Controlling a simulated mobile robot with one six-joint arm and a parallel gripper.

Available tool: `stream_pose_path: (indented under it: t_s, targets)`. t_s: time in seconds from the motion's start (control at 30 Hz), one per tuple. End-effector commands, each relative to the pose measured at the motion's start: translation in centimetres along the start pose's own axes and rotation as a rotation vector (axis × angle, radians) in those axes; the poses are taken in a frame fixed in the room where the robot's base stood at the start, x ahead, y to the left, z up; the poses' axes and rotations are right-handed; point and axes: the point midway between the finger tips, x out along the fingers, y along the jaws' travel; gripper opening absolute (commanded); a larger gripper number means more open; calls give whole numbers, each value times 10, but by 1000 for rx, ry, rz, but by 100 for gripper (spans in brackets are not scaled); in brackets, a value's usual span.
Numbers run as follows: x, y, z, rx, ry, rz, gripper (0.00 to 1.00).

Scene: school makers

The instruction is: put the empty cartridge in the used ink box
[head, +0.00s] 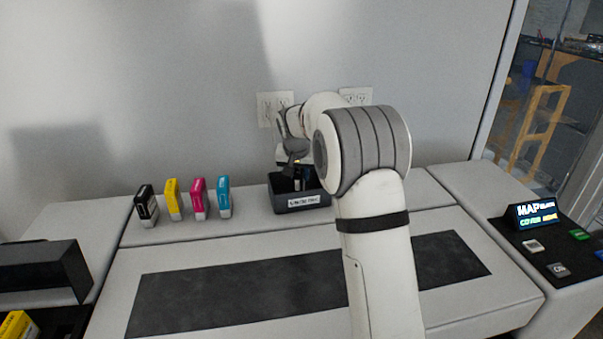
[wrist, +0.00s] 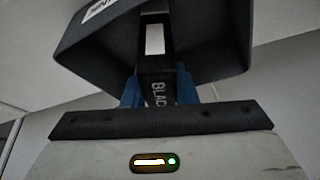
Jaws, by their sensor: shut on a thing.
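My gripper (wrist: 158,92) is shut on a black cartridge (wrist: 155,65), held between its blue fingertips. In the head view my gripper (head: 292,165) points down at this box. In the wrist view the box (wrist: 215,55) surrounds the cartridge's far end. I cannot tell whether the cartridge touches the box floor. My arm covers part of the box's right side.
Black (head: 147,207), yellow (head: 173,200), magenta (head: 198,198) and cyan (head: 224,196) cartridges stand in a row left of the box. A dark mat (head: 240,297) lies in front. A panel with buttons (head: 557,245) is at right. The wall is close behind.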

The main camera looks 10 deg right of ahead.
Motion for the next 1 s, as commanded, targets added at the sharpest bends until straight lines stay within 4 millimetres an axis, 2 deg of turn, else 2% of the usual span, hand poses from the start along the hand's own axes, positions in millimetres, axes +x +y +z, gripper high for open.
stream_pose_path:
  t_s: [0.03, 0.07, 0.3, 0.67, 0.77, 1.0]
  targets:
    - [2, 0, 1, 0, 0, 0, 0]
    - [3, 0, 1, 0, 0, 0, 26]
    - [2, 1, 0, 1, 0, 0, 46]
    - [-4, 1, -1, 2, 1, 0, 47]
    - [-18, 1, -1, 2, 5, -1, 47]
    - [-70, 1, -1, 2, 4, -1, 47]
